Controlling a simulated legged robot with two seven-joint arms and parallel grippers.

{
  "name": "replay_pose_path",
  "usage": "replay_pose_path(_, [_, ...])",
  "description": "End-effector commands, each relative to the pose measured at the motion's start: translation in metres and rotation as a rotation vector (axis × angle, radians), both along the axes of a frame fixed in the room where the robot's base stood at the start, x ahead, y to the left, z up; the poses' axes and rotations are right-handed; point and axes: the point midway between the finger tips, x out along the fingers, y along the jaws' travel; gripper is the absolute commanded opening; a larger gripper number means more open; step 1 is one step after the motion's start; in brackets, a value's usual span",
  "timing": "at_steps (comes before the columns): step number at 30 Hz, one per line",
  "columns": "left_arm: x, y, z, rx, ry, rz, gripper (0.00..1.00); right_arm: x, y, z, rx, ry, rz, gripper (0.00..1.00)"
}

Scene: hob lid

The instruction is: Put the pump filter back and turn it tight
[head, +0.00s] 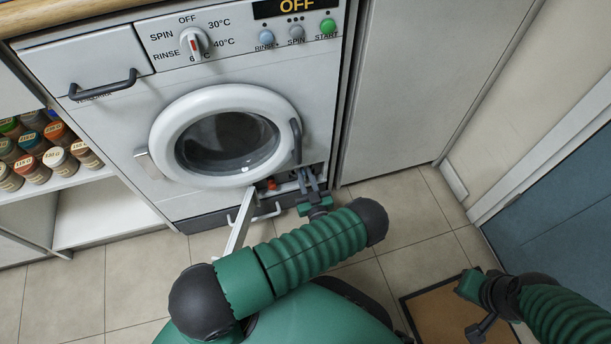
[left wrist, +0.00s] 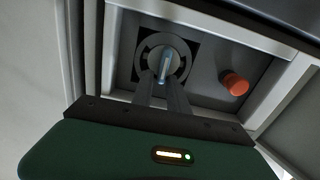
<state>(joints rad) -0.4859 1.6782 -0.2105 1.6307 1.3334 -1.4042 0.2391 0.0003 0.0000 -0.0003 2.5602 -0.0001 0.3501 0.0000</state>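The pump filter (left wrist: 181,55) is a round grey cap with a pale raised grip. It sits in the dark round opening of the recess at the washing machine's lower right. My left gripper (head: 308,180) reaches into this recess in the head view. In the left wrist view its two grey fingers (left wrist: 159,78) stand either side of the cap's grip, and appear shut on it. The filter's body behind the cap is hidden.
An orange-red plug (left wrist: 236,84) sticks out beside the filter. A pale flap-like strip (head: 240,222) juts out left of the recess. The round door (head: 225,92) is closed. Jars (head: 32,168) stand on the left shelf. A brown mat (head: 437,318) lies on the tiled floor.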

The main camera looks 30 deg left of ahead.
Motion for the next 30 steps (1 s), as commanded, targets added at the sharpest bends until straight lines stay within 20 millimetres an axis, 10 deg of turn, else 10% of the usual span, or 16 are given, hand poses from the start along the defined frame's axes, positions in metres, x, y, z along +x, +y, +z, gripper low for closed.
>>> replay_pose_path(30, [0.007, -0.005, -0.001, 0.263, 0.308, 0.001, 0.00, 0.000, 0.000, -0.014, 0.000, 0.000, 0.001, 0.00])
